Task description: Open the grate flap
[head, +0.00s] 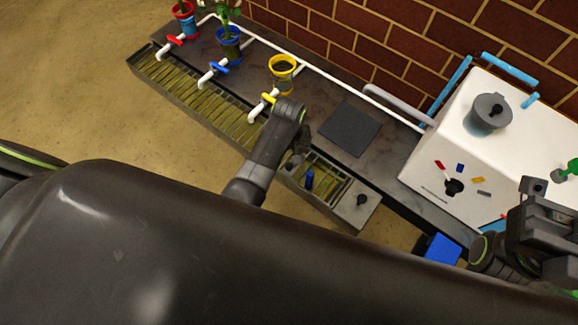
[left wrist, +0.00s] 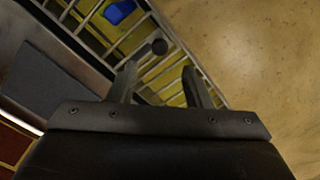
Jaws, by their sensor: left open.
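The slatted grate (head: 190,82) runs along the front edge of the station, over a yellowish trough. The fingers do not appear to hold anything. In the head view my left arm hides part of the grate, so I cannot make out the flap's edges. My right arm's end (head: 545,228) is at the right edge; its jaws are unclear.
A blue object (head: 309,179) sits in the grate's right part, near a grey end plate with a dark knob (head: 361,200). Potted plants, a yellow pot (head: 282,70) and white pipes with coloured taps stand behind. A dark square pad (head: 350,128) and white cabinet (head: 455,140) are to the right.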

